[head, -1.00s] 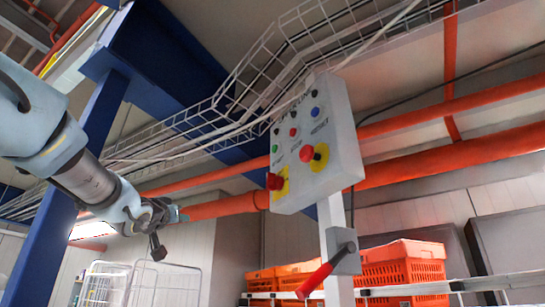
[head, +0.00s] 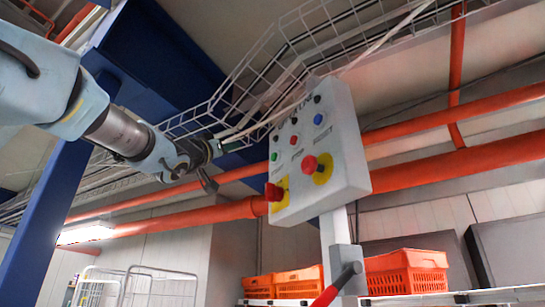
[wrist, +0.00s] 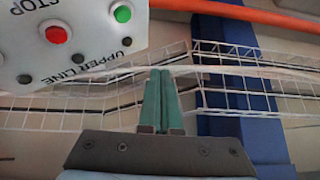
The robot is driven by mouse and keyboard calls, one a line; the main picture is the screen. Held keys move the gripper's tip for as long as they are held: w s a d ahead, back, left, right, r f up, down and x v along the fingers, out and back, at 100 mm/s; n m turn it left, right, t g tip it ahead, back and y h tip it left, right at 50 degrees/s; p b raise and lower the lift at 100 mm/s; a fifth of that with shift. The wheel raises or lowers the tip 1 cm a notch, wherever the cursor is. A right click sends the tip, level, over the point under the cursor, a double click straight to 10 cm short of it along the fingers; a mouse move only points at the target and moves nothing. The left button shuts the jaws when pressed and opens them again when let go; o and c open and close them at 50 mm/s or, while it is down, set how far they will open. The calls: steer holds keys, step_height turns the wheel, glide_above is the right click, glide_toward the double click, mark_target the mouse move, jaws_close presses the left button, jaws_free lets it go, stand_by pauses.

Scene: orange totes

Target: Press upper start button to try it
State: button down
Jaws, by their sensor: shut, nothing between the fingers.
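A pale grey control box (head: 345,150) on a post carries several buttons. The green button (head: 275,156) is at its left, beside a red button (head: 294,139) and a blue button (head: 318,119). In the wrist view, the green button (wrist: 122,14) and red button (wrist: 56,34) appear upside down with the labels "UPPER LINE" and "STOP". The green button's own label is out of that view. My gripper (head: 217,148) is left of the box, apart from it. Its teal fingers (wrist: 161,75) are together and empty, below and right of the green button in the wrist view.
Two red mushroom knobs on yellow plates, one (head: 310,164) facing me, stand out from the box's lower part. A red-handled lever (head: 336,285) is on the post. A wire cable tray (head: 235,105), blue beam (head: 150,55) and orange pipes (head: 440,165) lie behind.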

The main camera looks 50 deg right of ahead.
mark_target(275, 157)
steer(key=shift+d, duration=0.1)
steer(key=s+d, duration=0.2)
steer(key=d, duration=0.6)
steer(key=shift+d, duration=0.15)
steer(key=shift+s+d, duration=0.15)
stand_by(2.0)
steer(key=shift+s+d, duration=0.1)
steer(key=shift+d, duration=0.15)
steer(key=shift+s+d, duration=0.1)
steer(key=shift+d, duration=0.35)
stand_by(0.7)
steer(key=shift+a, duration=0.1)
steer(key=shift+w+a+b, duration=0.25)
steer(key=shift+a+b, duration=0.35)
steer(key=shift+a, duration=0.15)
